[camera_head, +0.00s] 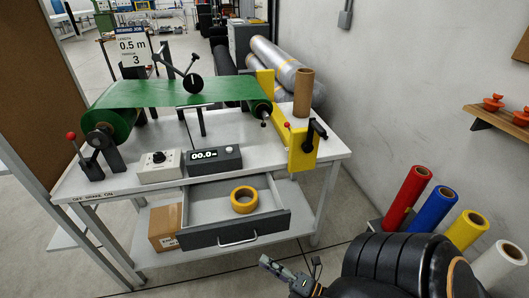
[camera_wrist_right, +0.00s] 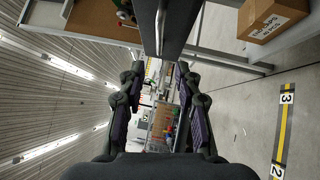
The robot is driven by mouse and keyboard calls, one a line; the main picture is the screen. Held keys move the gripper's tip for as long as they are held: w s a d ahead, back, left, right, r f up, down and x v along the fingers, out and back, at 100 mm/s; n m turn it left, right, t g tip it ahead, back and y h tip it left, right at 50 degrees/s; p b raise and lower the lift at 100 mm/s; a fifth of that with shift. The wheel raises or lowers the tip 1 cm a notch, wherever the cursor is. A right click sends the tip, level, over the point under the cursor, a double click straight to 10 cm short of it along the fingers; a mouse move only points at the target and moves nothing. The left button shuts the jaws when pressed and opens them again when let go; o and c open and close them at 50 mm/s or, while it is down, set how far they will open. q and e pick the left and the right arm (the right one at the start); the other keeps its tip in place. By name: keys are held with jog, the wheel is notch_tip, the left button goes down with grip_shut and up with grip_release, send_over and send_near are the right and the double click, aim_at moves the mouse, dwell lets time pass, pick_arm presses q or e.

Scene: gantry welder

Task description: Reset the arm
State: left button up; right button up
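My right gripper (camera_head: 281,272) is low in the head view, in front of the workbench and to the right of the open drawer. In the right wrist view its two fingers (camera_wrist_right: 160,105) are apart with nothing between them. A black lever arm (camera_head: 185,70) with a round dial stands over the green sheet (camera_head: 175,93); I cannot tell whether it is the arm meant. Another lever with a red knob (camera_head: 71,136) is at the bench's left end, beside a roller. A black crank (camera_head: 318,130) sits on the yellow block (camera_head: 302,150). My left gripper is not in view.
The drawer (camera_head: 237,238) is pulled out with a yellow tape roll (camera_head: 244,200) inside. A cardboard box (camera_head: 165,228) stands on the lower shelf. Red, blue, yellow and white rolls (camera_head: 407,196) stand by the right wall.

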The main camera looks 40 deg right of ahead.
dwell(0.3)
jog(key=s+d+f+m+g+h+p, duration=0.2)
jog(key=s+f+m+g+h+p, duration=0.15)
jog(key=f+m, duration=0.45)
jog(key=s+d+f+m+g+h+p, duration=0.25)
jog(key=f+m+g, duration=0.2)
jog(key=f, duration=0.75)
jog(key=s+a+f+m+g+p, duration=0.1)
jog(key=s+a+f+m+g, duration=0.1)
jog(key=s+f+m+g, duration=0.3)
jog(key=s+a+f+m+g+p, duration=0.1)
jog(key=s+a+f+m+g, duration=0.2)
jog(key=s, duration=0.7)
notch_tip(320, 180, down, 2)
jog(key=shift+a+f+m+g+p, duration=0.2)
jog(key=shift+m+g+p, duration=0.15)
jog(key=shift+m+g, duration=0.55)
